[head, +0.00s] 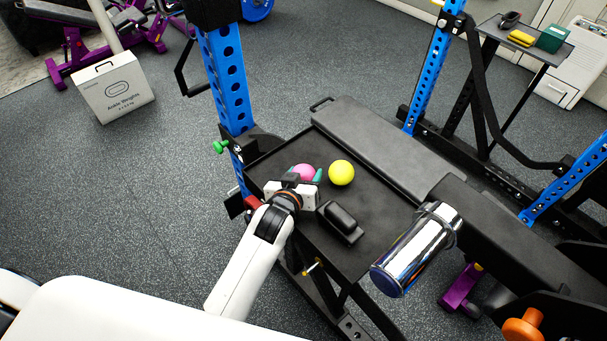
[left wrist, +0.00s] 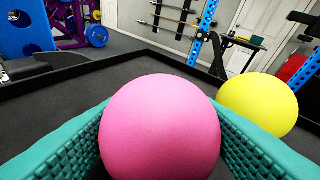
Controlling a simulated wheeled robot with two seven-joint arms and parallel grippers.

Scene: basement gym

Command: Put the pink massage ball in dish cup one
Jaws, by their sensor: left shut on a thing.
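The pink massage ball (head: 304,170) is at the near left part of a black tray (head: 372,247), partly hidden by my gripper. My left gripper (head: 305,178) is shut on it. In the left wrist view the pink ball (left wrist: 160,130) sits between two teal textured finger pads, one on each side. I cannot tell whether it still touches the tray. I cannot clearly make out a dish cup in these views. My right gripper is not in view.
A yellow ball (head: 341,172) lies just right of the pink one. A black object (head: 340,220) stands on the tray's near side. A shiny metal cylinder (head: 417,248) lies to its right. Blue rack posts (head: 226,75) rise beside the tray.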

